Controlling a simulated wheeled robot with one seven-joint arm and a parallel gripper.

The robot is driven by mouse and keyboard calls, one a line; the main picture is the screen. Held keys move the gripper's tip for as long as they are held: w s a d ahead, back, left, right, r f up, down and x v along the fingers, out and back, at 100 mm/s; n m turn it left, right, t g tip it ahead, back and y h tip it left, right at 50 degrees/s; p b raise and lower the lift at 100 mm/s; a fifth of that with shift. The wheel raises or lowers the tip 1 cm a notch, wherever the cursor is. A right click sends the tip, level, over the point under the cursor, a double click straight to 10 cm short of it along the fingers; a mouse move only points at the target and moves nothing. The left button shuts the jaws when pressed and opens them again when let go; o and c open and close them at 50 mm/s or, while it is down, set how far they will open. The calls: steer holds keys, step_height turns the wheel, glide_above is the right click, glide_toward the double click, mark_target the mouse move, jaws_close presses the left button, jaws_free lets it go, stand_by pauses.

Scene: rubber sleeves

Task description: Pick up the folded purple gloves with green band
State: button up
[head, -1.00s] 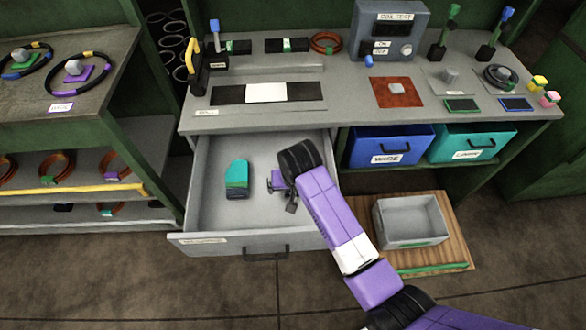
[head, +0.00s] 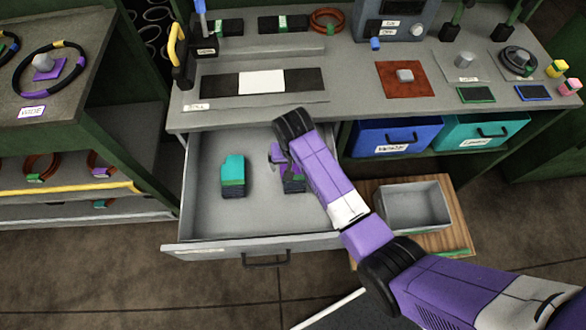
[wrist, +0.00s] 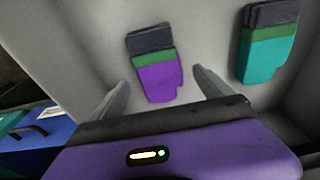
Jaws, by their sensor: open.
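The folded purple gloves (wrist: 157,82) with a green band and dark cuffs lie flat on the drawer floor. In the head view, my arm partly covers the gloves (head: 293,186); mainly the dark cuff end shows. My gripper (wrist: 160,77) is open and empty. In the wrist view its two fingers stand to the left and right of the purple gloves, which appear between and beyond the tips. I cannot tell the exact height gap. In the head view my gripper (head: 276,156) is over the right part of the drawer, largely hidden by my wrist.
The open drawer (head: 205,240) has walls all round. The workbench (head: 350,110) overhangs behind. A grey bin (head: 415,222) stands to the right.

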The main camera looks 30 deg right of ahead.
mark_target(293, 169)
steer(key=f, duration=0.4)
steer(key=shift+w+d+f, duration=0.15)
steer(key=shift+w+d, duration=0.1)
steer(key=shift+w, duration=0.05)
steer(key=c, duration=1.5)
